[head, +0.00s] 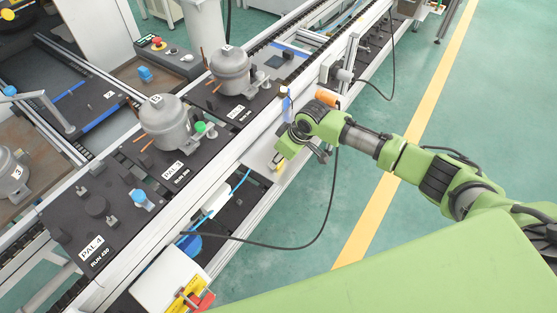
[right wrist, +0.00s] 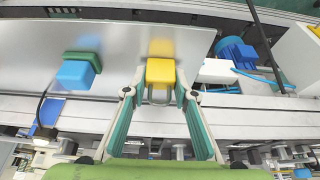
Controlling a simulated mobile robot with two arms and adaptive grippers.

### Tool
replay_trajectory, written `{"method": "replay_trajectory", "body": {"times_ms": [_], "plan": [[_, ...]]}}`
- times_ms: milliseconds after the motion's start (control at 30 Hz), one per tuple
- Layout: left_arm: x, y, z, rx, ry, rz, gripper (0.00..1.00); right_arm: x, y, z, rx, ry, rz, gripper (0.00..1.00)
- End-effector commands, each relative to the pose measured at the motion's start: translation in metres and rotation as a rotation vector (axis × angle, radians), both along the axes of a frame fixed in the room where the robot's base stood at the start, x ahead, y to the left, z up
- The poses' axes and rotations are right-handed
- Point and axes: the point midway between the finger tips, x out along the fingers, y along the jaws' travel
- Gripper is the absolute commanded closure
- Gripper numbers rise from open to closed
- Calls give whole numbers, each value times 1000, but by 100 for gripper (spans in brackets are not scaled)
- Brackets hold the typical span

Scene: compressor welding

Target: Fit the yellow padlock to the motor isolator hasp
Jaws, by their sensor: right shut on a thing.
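The yellow padlock (right wrist: 160,72) is between the fingertips of my right gripper (right wrist: 161,94) in the right wrist view, with its shackle towards the gripper. My right gripper (head: 281,160) is shut on it, low over a pale metal plate beside the conveyor; a small bit of the padlock (head: 277,164) shows in the head view. The motor isolator (head: 190,295), red and yellow on a white box, is at the bottom of the head view. Its hasp is too small to make out. My left gripper is in neither view.
A black cable (head: 325,215) loops between arm and isolator box. Compressors (head: 172,125) stand on conveyor pallets.

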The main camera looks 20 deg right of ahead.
Motion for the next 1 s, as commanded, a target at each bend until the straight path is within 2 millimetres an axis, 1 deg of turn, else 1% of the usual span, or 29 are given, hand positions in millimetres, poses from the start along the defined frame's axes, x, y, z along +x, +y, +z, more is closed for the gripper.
{"method": "replay_trajectory", "body": {"times_ms": [267, 367, 467, 500, 567, 767, 800, 1000], "plan": [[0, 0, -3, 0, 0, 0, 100, 1, 0, 3, -1, -1, 0, 97], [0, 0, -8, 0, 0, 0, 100, 1, 0, 10, 1, -3, 1, 97], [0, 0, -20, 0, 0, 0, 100, 2, 0, 25, 2, -6, 0, 97], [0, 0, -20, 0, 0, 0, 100, -2, -1, 34, 1, -3, 1, 97], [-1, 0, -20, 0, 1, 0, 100, -12, -1, 44, 0, -2, 3, 97], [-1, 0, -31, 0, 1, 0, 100, -47, -4, 85, -1, -5, 4, 97], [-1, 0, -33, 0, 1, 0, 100, -55, -4, 92, -1, -4, 3, 97], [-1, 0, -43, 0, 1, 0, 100, -97, -7, 109, -2, -2, 2, 97]]}}
